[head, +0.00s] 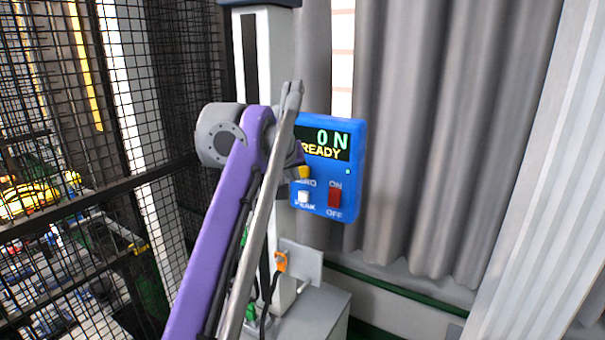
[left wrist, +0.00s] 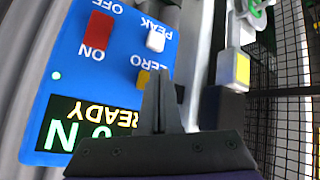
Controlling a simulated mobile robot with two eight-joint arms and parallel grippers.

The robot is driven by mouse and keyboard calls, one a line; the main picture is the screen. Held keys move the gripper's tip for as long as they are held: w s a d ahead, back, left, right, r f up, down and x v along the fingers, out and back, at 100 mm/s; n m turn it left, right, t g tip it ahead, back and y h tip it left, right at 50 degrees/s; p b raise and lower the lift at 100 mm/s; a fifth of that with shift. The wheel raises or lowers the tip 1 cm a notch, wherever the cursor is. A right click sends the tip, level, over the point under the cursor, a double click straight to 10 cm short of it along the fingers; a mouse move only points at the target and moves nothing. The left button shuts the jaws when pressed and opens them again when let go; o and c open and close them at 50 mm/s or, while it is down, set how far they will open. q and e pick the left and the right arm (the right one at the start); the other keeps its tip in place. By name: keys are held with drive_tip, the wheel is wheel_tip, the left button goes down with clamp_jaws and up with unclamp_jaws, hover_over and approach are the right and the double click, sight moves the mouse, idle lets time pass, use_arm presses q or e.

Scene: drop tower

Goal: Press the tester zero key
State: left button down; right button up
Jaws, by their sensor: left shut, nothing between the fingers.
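The blue tester (head: 328,205) hangs on the pale column, its display (head: 325,145) reading "0 N READY". The yellow zero key (head: 304,172) shows just below the display's left end, its label partly hidden by my arm. It also shows in the left wrist view (left wrist: 143,78), its right edge beside my fingertips. My left gripper (head: 299,158) is in front of the tester's left side, mostly hidden by its own arm. In the left wrist view the gripper (left wrist: 158,76) is shut and empty, tips close to the zero key. I cannot tell whether they touch. My right gripper is not in view.
The white peak key (head: 302,197) sits below the zero key, and a red on/off switch (head: 334,196) is to the right. Grey curtains (head: 430,130) hang behind. A black mesh fence (head: 90,150) stands at left. An orange clip (head: 281,261) is below the tester.

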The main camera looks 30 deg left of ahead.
use_arm(q)
drive_tip(key=shift+s+a+b, duration=0.2)
drive_tip(key=shift+s+b, duration=0.15)
drive_tip(key=shift+s, duration=2.2)
drive_tip(key=s+d+f+m+g, duration=0.1)
drive_tip(key=s+d+f, duration=0.4)
drive_tip(key=f, duration=0.8)
drive_tip(key=s+d+f+m+g+h, duration=0.1)
drive_tip(key=s+d+f+m, duration=0.2)
drive_tip(key=s+f, duration=0.9)
drive_tip(key=s+d+f+m+g+h, duration=0.1)
drive_tip(key=s+d+f, duration=0.6)
drive_tip(key=f, duration=0.7)
drive_tip(key=shift+s+f+m+g, duration=0.35)
drive_tip(key=shift+s+m, duration=0.45)
drive_tip(key=shift+s, duration=0.35)
drive_tip(key=shift+r, duration=0.1)
